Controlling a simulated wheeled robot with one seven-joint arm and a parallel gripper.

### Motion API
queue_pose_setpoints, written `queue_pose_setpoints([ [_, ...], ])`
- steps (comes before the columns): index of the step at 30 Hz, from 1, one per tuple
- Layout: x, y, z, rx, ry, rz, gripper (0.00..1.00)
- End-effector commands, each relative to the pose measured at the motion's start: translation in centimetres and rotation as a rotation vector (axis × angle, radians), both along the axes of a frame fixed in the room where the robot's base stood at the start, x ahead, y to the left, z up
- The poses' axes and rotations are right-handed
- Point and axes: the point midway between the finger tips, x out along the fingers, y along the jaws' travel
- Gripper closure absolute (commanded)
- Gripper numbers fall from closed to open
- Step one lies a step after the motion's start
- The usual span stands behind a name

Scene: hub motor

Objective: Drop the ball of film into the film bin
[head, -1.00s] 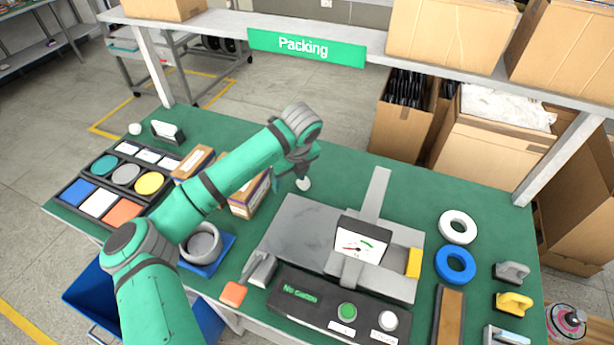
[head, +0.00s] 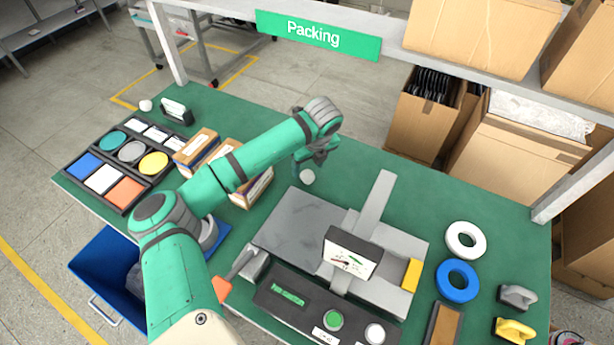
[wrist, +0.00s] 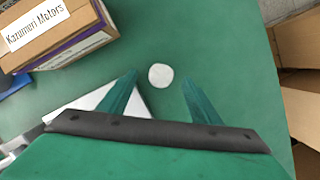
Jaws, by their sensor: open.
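The ball of film, a small white ball (head: 307,177), lies on the green bench top behind the grey scale platform. In the wrist view the white ball (wrist: 160,76) shows between the tips of my two green fingers, with a gap on each side. My gripper (wrist: 159,82) is open and empty, pointing down over the bench. In the head view my gripper (head: 305,168) is partly hidden by my wrist, just beside the ball. The blue bin (head: 85,262) stands on the floor at the front left, with greyish crumpled material inside, partly hidden by my arm.
Small cartons (head: 196,150) stand left of my gripper; one carton (wrist: 50,35) is close in the wrist view. A scale with a dial (head: 350,255) sits in front. Another white ball (head: 146,105) lies at the far left corner. Open bench lies right of the gripper.

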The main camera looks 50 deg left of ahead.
Motion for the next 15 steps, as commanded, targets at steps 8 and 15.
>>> queue_pose_setpoints([
  [8,-0.1,-0.2,-3.1,-0.001,0.001,-0.006,0.42],
  [15,0.1,0.4,-5.2,0.001,0.000,-0.006,0.42],
])
